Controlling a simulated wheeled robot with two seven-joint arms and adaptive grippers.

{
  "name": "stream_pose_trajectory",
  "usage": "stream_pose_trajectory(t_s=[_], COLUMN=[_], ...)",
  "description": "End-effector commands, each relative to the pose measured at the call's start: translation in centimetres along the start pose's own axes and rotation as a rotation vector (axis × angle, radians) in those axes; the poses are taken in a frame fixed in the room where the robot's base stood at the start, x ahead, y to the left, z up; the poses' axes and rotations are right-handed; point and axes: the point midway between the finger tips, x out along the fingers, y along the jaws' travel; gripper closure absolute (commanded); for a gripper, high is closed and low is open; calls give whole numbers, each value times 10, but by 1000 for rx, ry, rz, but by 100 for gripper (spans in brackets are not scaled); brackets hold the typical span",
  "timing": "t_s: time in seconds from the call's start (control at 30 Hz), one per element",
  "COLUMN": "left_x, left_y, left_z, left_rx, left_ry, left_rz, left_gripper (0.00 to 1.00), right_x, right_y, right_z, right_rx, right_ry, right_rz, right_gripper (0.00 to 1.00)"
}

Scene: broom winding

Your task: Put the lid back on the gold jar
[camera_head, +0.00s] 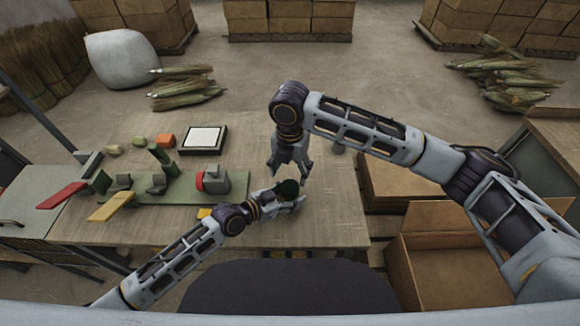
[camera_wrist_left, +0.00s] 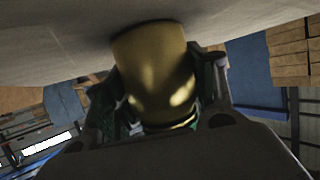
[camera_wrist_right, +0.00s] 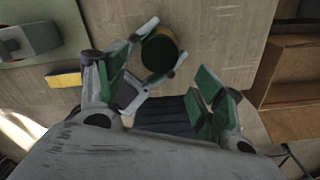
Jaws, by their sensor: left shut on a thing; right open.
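The gold jar (camera_wrist_left: 158,75) is a shiny gold cylinder held between the fingers of my left gripper (camera_wrist_left: 160,100), close against the wooden tabletop. In the head view, my left gripper (camera_head: 287,198) is shut around it, and its dark green round top (camera_head: 288,188) shows. The right wrist view shows that dark top (camera_wrist_right: 158,52) from above; I cannot tell whether it is a lid or the open mouth. My right gripper (camera_head: 287,170) is open and empty, just above and behind the jar. No separate lid is clearly identifiable.
A green board (camera_head: 140,216) with clamps and red and yellow levers lies to the left. A black-edged white tray (camera_head: 203,139) stands behind it. A small grey-green round thing (camera_head: 337,149) lies by my right arm. Cardboard boxes (camera_head: 445,262) are at the right.

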Motion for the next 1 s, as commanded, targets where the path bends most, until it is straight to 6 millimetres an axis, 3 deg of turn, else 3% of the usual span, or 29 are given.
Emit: stream_pose_trajectory(t_s=[0.5,1.0], left_x=[0,0], left_y=[0,0], left_z=[1,1], left_rx=[0,0], left_ry=[-1,-1], left_rz=[0,0], left_gripper=[100,100], right_x=[55,65], right_y=[0,0], right_z=[0,0], right_rx=[1,1], right_ry=[2,1], right_rz=[-1,1], right_gripper=[32,32])
